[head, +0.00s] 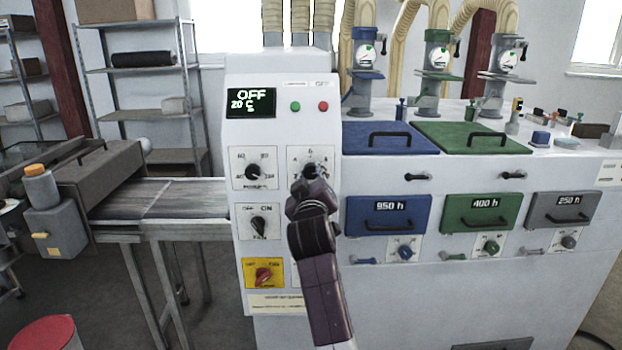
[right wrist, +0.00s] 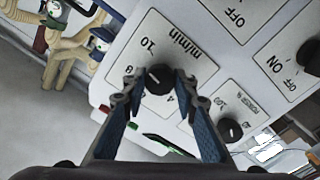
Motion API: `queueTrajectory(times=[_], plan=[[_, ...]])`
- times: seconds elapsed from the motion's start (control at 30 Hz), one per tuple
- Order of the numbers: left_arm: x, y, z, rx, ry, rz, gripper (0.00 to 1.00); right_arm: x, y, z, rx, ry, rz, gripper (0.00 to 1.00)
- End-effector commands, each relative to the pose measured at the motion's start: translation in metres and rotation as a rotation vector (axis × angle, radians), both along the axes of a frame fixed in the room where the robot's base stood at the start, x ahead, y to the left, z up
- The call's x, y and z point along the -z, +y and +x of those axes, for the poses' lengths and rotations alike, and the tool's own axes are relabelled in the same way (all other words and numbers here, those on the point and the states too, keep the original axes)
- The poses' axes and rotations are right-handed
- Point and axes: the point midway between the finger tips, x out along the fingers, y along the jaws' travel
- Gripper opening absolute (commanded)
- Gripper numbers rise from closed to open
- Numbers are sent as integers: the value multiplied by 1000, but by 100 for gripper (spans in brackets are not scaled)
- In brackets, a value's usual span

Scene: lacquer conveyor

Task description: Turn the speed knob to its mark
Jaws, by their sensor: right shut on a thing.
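The speed knob is a black dial on a white plate marked with numbers and "m/min"; it shows in the right wrist view (right wrist: 156,79). In the head view the knob (head: 311,169) sits in the upper right plate of the white control panel (head: 275,130), partly covered by my right gripper. My right gripper (head: 309,184) reaches up to the panel from below. In the right wrist view its two fingertips (right wrist: 158,85) are closed on either side of the knob. The knob's pointer is too small to read. My left gripper is not in view.
Beside the knob are the power knob (head: 254,172), the fan switch (head: 259,226) and a red switch on yellow (head: 263,274). The display (head: 251,103) reads OFF and 20 C. A conveyor (head: 170,198) stands left; blue (head: 388,216) and green (head: 480,212) drawers are right.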

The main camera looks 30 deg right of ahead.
Motion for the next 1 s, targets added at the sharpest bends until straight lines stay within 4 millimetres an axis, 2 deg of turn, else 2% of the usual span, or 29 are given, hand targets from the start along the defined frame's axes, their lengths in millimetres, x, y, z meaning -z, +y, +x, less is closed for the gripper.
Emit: queueTrajectory(times=[0.4, 1.0], plan=[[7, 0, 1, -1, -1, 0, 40, 3, 1, 1, -1, -144, 245, 3], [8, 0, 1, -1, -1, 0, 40, 2, 1, 1, 0, -191, 321, 3]])
